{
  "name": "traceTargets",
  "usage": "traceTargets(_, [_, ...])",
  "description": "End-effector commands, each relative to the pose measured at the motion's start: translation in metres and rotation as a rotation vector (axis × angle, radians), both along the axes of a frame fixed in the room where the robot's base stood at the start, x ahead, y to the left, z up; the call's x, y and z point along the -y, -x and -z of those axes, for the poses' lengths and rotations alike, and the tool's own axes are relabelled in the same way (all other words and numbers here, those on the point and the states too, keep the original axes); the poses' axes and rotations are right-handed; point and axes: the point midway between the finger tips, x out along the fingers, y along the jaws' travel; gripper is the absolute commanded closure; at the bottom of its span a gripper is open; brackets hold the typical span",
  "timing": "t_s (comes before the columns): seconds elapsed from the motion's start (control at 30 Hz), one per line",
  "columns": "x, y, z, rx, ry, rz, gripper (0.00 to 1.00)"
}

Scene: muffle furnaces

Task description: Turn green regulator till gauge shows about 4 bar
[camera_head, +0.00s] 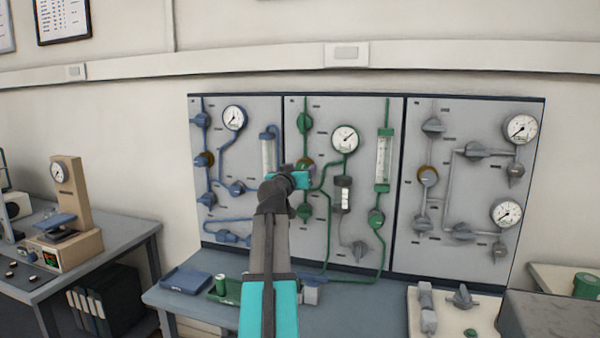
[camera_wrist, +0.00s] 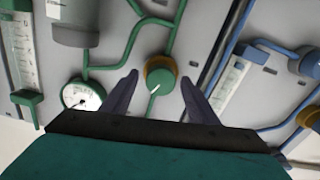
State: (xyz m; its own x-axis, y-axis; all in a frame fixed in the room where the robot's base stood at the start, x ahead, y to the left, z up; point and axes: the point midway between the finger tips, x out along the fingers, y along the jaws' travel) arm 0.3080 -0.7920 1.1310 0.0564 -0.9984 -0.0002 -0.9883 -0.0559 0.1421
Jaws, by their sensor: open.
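The green regulator is a round green knob (camera_wrist: 162,82) with a brass ring behind it and a pale pointer line on its face. In the head view it is mostly hidden behind my gripper (camera_head: 303,172); some of its brass ring (camera_head: 304,161) shows. In the wrist view my gripper (camera_wrist: 158,78) is open, with one dark finger on each side of the knob; I cannot tell whether either touches it. The green panel's round gauge (camera_head: 345,138) has its needle pointing up and right; its numbers are too small to read. The gauge (camera_wrist: 83,95) is partly cut off in the wrist view.
Green pipes (camera_head: 325,210) and a flow tube (camera_head: 384,160) are near the regulator. The blue panel (camera_head: 265,112) is to the left and the grey panel (camera_head: 470,115) to the right. The bench (camera_head: 345,295) below holds a blue tray (camera_head: 186,281).

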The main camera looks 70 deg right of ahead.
Motion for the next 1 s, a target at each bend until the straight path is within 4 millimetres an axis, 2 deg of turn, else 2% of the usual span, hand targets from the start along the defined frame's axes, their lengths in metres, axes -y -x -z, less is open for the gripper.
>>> traceTargets(0.27, [-0.016, 0.001, 0.0, 0.0, 0.001, -0.001, 0.46])
traceTargets(1.0, [-0.094, 0.006, 0.0, 0.0, 0.001, -0.001, 0.46])
